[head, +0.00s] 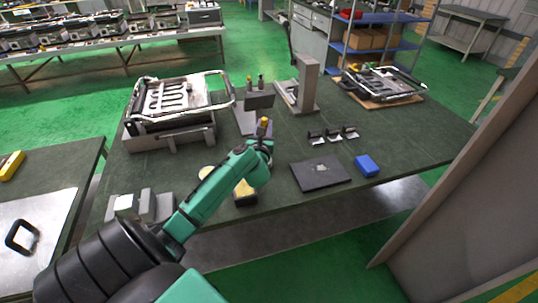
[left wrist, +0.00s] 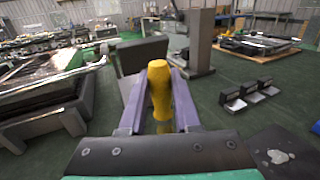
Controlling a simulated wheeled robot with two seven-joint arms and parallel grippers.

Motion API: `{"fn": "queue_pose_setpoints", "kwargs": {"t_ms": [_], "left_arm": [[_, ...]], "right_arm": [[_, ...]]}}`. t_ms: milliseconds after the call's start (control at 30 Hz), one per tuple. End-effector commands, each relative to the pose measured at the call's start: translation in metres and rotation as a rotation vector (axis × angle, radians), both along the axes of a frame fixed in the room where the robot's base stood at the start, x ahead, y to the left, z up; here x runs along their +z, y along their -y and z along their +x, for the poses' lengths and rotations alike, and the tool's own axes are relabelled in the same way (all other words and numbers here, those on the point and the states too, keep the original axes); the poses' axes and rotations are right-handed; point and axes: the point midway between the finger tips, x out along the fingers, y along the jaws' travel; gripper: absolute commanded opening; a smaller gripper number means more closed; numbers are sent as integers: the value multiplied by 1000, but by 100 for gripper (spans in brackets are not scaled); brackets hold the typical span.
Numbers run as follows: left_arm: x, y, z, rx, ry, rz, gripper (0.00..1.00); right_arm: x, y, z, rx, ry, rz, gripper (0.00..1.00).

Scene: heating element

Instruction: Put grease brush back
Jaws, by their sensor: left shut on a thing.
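The grease brush has a yellow handle (head: 265,122) that stands up from my left gripper (head: 262,142). The left wrist view shows the yellow handle (left wrist: 159,85) upright between the two purple-grey fingers, which are shut on it. Its lower end is hidden by the gripper. Just beyond the gripper stands a grey metal holder (head: 259,101) with a slanted plate, with small dark and yellow tool tops behind its upper edge. The grey plate also shows behind the brush in the left wrist view (left wrist: 140,55). My right gripper is not in view.
A metal heating element fixture (head: 170,133) stands left of the holder. A grey upright post (head: 308,83) stands to the right. Small black brackets (head: 333,135), a dark plate (head: 320,173) and a blue block (head: 367,166) lie on the green-topped table (head: 410,140). A yellow-topped container (head: 245,193) sits below my arm.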

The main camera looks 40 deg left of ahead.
Motion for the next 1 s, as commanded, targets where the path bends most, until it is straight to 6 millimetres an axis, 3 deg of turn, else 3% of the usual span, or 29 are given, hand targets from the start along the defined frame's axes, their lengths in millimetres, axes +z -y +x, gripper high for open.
{"fn": "queue_pose_setpoints", "kwargs": {"t_ms": [33, 100, 433, 867, 900, 967, 1000], "left_arm": [[-23, 0, 0, 1, -2, -4, 0], [-43, 1, 0, 0, -1, -3, 0], [-103, 1, 0, -2, 0, 0, 0], [-111, 1, 0, -2, 2, -2, 0], [-110, 1, 0, -2, 2, -1, 42], [-109, 1, 0, -2, 2, -1, 61], [-109, 1, 0, -2, 3, -1, 61]], "right_arm": [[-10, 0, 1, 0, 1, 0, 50], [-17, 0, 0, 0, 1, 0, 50], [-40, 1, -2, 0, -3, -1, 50], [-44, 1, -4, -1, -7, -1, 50], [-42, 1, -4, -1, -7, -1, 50], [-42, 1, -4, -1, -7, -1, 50], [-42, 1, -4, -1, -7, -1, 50]]}}
